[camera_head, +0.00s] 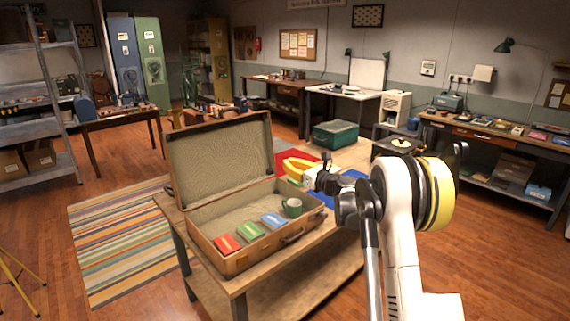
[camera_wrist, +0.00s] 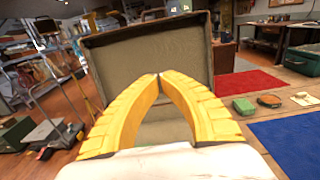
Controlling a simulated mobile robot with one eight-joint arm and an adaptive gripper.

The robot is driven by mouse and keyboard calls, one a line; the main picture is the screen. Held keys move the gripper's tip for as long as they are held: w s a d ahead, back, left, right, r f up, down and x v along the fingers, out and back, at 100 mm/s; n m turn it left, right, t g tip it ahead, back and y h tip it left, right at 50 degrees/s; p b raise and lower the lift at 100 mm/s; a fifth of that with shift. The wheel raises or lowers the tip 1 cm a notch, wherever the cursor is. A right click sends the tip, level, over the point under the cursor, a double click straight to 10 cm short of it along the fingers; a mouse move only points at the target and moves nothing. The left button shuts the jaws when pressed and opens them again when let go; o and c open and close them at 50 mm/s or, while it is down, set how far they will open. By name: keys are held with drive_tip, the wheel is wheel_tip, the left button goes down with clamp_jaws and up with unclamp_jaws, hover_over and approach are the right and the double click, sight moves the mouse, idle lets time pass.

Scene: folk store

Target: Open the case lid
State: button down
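A brown suitcase (camera_head: 262,248) stands on a wooden table, with its lid (camera_head: 222,160) raised and leaning slightly back at the far side. The inside of the lid (camera_wrist: 150,50) fills the middle of the wrist view behind the fingers. In the case lie a red box (camera_head: 227,244), a green box (camera_head: 250,231), a blue box (camera_head: 274,220) and a green mug (camera_head: 291,207). My gripper (camera_head: 288,164) is to the right of the lid, above the case's right end. Its yellow fingers meet at the tips (camera_wrist: 158,76) with nothing seen between them. The gap to the lid is unclear.
The wooden table (camera_head: 300,285) has a bare strip in front of the case. A striped rug (camera_head: 115,240) lies left of it. A green chest (camera_head: 337,133) and workbenches stand behind. A grey shelf (camera_head: 30,100) is at the far left.

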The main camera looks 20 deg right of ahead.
drive_tip(key=v, duration=0.8)
drive_tip(key=shift+s+b, duration=0.25)
drive_tip(key=shift+b, duration=0.2)
drive_tip(key=shift+d, duration=0.1)
drive_tip(key=s+a+r+n+g, duration=0.3)
drive_tip(key=s+a+n+g, duration=0.3)
drive_tip(key=s+a+n, duration=1.1)
drive_tip(key=s+a+f+n+g+h, duration=0.1)
drive_tip(key=s+f+n+g+h, duration=0.1)
drive_tip(key=s+n, duration=0.5)
drive_tip(key=s+a+f+n+g+h, duration=0.2)
drive_tip(key=s+n, duration=0.6)
drive_tip(key=s, duration=1)
wheel_tip(320, 180, down, 4)
drive_tip(key=shift+s+a+r+h, duration=0.15)
drive_tip(key=shift+s+h, duration=0.2)
drive_tip(key=shift+h, duration=0.75)
